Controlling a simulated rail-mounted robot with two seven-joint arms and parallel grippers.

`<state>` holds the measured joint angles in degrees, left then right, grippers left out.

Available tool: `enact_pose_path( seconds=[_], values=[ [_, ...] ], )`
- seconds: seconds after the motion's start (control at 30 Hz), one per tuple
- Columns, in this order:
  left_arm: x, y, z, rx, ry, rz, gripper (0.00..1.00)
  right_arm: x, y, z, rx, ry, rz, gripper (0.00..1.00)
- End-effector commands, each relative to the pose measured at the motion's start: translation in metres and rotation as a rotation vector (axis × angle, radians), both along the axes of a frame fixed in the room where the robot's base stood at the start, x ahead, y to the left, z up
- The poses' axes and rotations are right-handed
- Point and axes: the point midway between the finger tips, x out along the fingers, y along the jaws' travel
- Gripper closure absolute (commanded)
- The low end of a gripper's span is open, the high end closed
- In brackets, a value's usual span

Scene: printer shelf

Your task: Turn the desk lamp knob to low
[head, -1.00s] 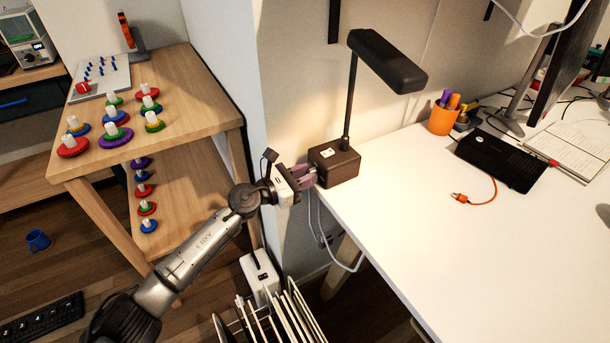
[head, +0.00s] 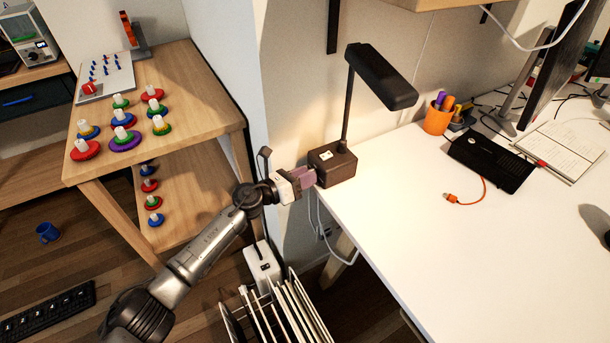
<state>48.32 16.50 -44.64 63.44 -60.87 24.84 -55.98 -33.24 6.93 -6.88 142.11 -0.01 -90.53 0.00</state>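The black desk lamp (head: 334,165) stands at the left end of the white desk, with a box base, a thin post and a long dark head (head: 382,76) above. A small pale plate with dark marks shows on top of the base. My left gripper (head: 311,177) is at the left side of the lamp base, its pinkish fingers pointing at that side. The fingertips are at or very near the base. The knob is hidden or too small to make out, and so is the gap between the fingers. My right gripper is not in view.
The white desk (head: 430,240) is mostly clear in front. An orange pen cup (head: 437,119), a black box (head: 490,160) and an orange cable (head: 466,195) lie farther right. A rack (head: 280,315) stands on the floor below my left arm. A wooden table (head: 190,95) holds colored ring stacks.

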Motion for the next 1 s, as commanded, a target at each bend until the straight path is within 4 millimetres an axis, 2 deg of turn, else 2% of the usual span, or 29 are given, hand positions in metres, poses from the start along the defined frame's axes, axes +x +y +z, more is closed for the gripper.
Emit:
enact_pose_path(
  seconds=[0.03,0.2,0.57,1.0],
  values=[
    [0.000,0.000,0.000,0.000,0.000,0.001,0.65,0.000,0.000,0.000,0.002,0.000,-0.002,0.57],
    [0.000,0.000,0.000,0.001,-0.001,0.000,0.49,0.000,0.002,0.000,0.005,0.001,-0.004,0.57],
    [-0.004,0.005,0.002,0.001,-0.001,0.000,0.48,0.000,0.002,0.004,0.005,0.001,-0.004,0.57],
    [-0.053,0.069,0.004,0.002,0.001,0.000,0.48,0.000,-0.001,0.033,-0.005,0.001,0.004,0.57]
  ],
)
